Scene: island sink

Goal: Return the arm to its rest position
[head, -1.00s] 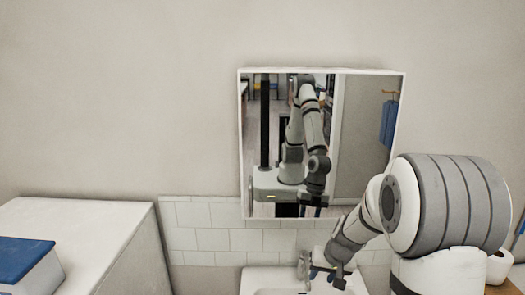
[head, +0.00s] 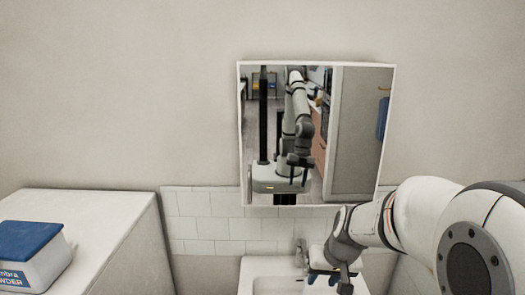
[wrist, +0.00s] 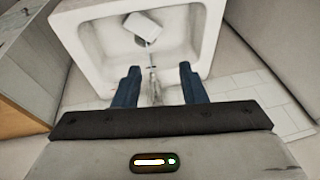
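My arm comes in from the right in the head view and bends down over the white sink (head: 262,268). My gripper (head: 323,277) is at its end, above the sink's right part. In the wrist view my gripper (wrist: 158,82) has its two blue fingers well apart, with nothing held between them. The faucet (wrist: 153,88) shows beyond the gap between the fingers. A small white object (wrist: 133,27) lies in the basin; I cannot tell what it is.
A mirror (head: 262,130) on the wall reflects my arm and base. A white cabinet (head: 120,235) stands at the left with a blue-lidded box (head: 35,255) on it. White tiles (head: 210,228) line the wall behind the sink.

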